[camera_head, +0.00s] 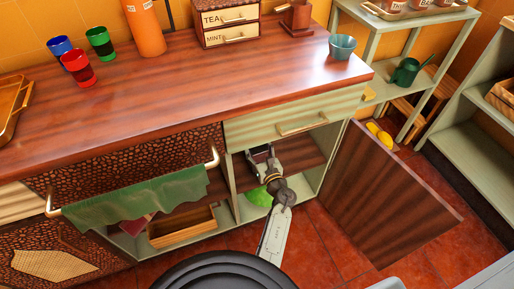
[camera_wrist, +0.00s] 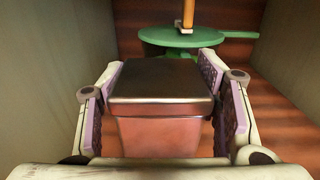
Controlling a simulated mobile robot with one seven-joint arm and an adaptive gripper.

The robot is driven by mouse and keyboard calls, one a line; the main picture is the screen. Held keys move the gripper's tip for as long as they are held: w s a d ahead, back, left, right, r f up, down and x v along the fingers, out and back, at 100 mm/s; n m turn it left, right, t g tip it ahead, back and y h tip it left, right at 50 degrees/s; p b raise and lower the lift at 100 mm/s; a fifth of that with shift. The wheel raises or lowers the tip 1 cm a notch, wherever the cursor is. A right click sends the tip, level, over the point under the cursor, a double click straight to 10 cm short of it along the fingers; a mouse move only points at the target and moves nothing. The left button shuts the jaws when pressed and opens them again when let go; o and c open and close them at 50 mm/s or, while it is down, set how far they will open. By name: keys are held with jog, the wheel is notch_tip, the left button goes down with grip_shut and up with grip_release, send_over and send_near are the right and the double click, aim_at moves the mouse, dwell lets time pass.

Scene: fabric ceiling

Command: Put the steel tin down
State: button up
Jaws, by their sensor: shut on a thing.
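The steel tin (camera_wrist: 160,90) is a small box with a dark shiny lid and a reddish reflecting front. In the wrist view my gripper (camera_wrist: 165,100) is shut on it, with the purple-lined pads at its left and right sides. In the head view my gripper (camera_head: 262,160) reaches into the open cabinet (camera_head: 232,188) under the counter. The tin (camera_head: 261,151) shows only in small part there, near the cabinet's upper shelf (camera_head: 300,150). I cannot tell whether the tin's base touches a surface.
A green round thing (camera_wrist: 180,38) with an upright orange-brown handle lies beyond the tin. A green bowl-like thing (camera_head: 260,197) sits low in the cabinet. The cabinet door (camera_head: 385,200) stands open at right. A green cloth (camera_head: 135,205) hangs from a rail at left.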

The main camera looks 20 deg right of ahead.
jog(key=o, duration=1.8)
jog(key=shift+o, duration=0.2)
jog(key=shift+r, duration=0.15)
jog(key=shift+r+p, duration=0.2)
jog(key=shift+p, duration=0.25)
jog(key=s+b, duration=0.2)
jog(key=s, duration=1)
jog(key=shift+d+b, duration=0.2)
jog(key=shift+b, duration=0.15)
jog(key=shift+f, duration=0.15)
